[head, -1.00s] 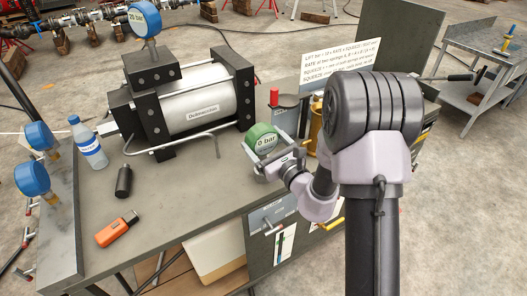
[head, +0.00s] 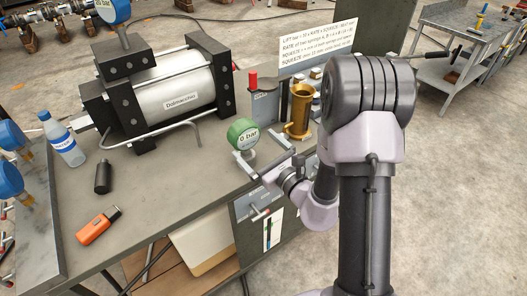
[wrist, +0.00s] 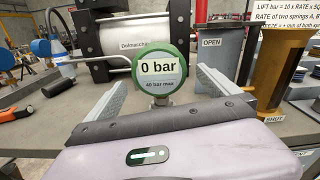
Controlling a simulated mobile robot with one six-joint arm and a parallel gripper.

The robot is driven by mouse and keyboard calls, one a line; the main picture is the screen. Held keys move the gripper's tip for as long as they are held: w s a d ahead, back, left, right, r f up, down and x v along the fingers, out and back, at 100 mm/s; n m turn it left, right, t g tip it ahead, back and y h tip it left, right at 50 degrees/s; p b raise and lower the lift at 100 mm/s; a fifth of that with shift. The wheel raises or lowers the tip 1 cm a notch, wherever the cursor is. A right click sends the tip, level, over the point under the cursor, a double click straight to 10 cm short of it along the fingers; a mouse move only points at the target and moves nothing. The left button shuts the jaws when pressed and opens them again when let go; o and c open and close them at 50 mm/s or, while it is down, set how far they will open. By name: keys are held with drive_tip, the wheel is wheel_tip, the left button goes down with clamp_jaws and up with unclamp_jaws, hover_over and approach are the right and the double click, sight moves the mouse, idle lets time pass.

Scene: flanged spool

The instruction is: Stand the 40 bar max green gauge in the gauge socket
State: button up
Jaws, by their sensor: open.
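The green gauge (head: 242,131), reading "0 bar", stands upright near the front edge of the bench. In the wrist view its face (wrist: 161,67) also reads "40 bar max". A short metal stem shows below the dial. My gripper (head: 257,152) is open with its two fingers spread to either side of the stem, holding nothing. In the wrist view the fingers reach forward left and right of the stem, apart from it. The foot of the gauge is hidden behind my gripper's body, so I cannot tell what it stands in.
A brass cylinder (head: 299,112) stands right of the gauge, near a grey stand with a red knob (head: 253,81). A bottle (head: 64,142), black cylinder (head: 103,176) and orange tool (head: 97,226) are at left. Bench between is clear.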

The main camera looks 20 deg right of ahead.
drive_tip(key=p+v, duration=0.2)
drive_tip(key=v, duration=0.3)
drive_tip(key=s+a+r+n+g+y, duration=0.55)
drive_tip(key=s+a+n, duration=0.2)
drive_tip(key=a, duration=0.25)
drive_tip(key=s+a+r+n+g+y, duration=0.4)
drive_tip(key=s+a+r+n+g, duration=0.25)
drive_tip(key=a+n, duration=0.2)
drive_tip(key=s+d+f+n+g+h, duration=0.2)
drive_tip(key=s+f+n+g+h, duration=0.15)
drive_tip(key=s+n+h, duration=0.55)
drive_tip(key=d+r+n+t+h, duration=0.1)
drive_tip(key=d+r+t+h, duration=0.3)
drive_tip(key=d, duration=0.5)
drive_tip(key=shift+w+r, duration=0.25)
drive_tip(key=shift+d, duration=0.1)
